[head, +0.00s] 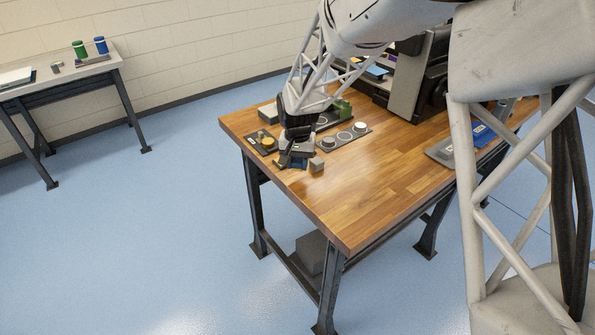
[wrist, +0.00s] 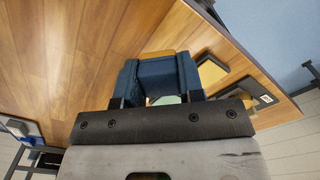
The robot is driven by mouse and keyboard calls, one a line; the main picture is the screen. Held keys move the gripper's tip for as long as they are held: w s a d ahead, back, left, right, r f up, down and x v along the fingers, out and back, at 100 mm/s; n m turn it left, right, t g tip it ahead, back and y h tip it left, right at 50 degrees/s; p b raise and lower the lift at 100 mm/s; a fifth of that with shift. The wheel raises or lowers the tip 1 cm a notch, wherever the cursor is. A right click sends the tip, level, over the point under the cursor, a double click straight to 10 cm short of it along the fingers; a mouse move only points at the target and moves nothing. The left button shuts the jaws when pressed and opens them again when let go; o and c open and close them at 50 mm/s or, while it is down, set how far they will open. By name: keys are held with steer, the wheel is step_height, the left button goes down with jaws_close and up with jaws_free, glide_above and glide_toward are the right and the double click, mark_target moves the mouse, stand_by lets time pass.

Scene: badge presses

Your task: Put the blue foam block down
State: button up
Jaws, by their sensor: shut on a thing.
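The blue foam block (wrist: 160,72) sits between the fingers of my gripper (wrist: 156,92) in the wrist view. It has dark blue sides and a tan-orange patch along its far edge. In the head view my gripper (head: 294,153) is low over the front left part of the wooden table (head: 375,185). Only a small blue part of the block (head: 298,165) shows below the gripper there. My gripper is shut on the block. I cannot tell whether the block touches the tabletop.
A small grey block (head: 316,164) stands just right of my gripper. A dark tray with a yellow piece (head: 263,142) lies to its left, near the table edge. A plate with round discs (head: 345,136) lies behind. The table's front middle is clear.

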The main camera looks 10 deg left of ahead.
mark_target(297, 177)
steer(key=shift+f, duration=1.75)
steer(key=shift+f, duration=0.15)
steer(key=o, duration=0.8)
steer(key=shift+o, duration=0.2)
step_height(297, 177, up, 12)
steer(key=shift+r, duration=0.2)
